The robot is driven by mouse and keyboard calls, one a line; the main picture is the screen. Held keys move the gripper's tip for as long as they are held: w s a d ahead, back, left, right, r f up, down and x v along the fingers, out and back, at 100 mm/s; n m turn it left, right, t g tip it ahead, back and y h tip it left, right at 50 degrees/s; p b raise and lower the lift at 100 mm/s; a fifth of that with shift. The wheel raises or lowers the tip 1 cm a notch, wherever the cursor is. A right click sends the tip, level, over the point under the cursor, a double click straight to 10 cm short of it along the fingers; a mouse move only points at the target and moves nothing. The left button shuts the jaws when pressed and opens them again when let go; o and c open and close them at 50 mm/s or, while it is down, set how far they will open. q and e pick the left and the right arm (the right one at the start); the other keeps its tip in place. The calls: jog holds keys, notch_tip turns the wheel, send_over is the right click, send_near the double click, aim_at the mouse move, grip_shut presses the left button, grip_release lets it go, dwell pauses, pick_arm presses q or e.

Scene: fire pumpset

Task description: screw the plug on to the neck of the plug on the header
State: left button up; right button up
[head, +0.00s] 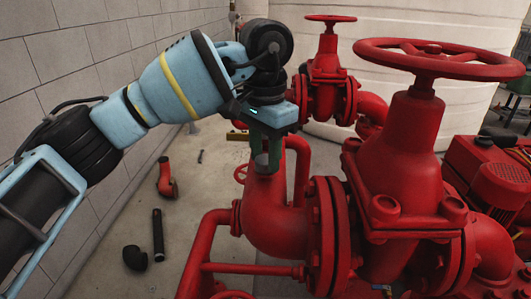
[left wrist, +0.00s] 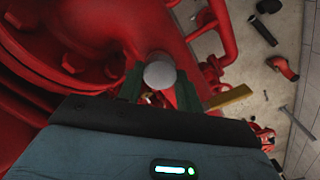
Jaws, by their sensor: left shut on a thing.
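My left gripper (head: 266,160) points down over the red header pipe (head: 272,222). Its green fingers are shut on the grey plug (head: 261,159), which shows low between them. In the left wrist view the plug's round grey top (left wrist: 159,73) sits between the two green fingers. The plug is at or just above the top of the red elbow. The neck is hidden beneath the plug and fingers, so I cannot tell whether the plug touches it or is threaded on. My right gripper is out of view.
A large red valve with a handwheel (head: 437,58) stands close on the right; a smaller valve (head: 327,72) is behind. A grey block wall (head: 75,45) is at left. Loose pipe pieces, including a red elbow (head: 166,178) and a black pipe (head: 157,234), lie on the floor.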

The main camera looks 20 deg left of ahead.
pick_arm(q)
jog(key=o, duration=1)
jog(key=shift+o, duration=0.2)
jog(key=shift+r+n+p, duration=0.2)
jog(key=shift+n+p, duration=0.2)
jog(key=shift+n, duration=0.3)
jog(key=shift+n+p, duration=0.4)
jog(key=shift+n, duration=0.6)
jog(key=shift+f+n, duration=0.1)
jog(key=shift+n, duration=0.5)
jog(key=shift+f, duration=0.1)
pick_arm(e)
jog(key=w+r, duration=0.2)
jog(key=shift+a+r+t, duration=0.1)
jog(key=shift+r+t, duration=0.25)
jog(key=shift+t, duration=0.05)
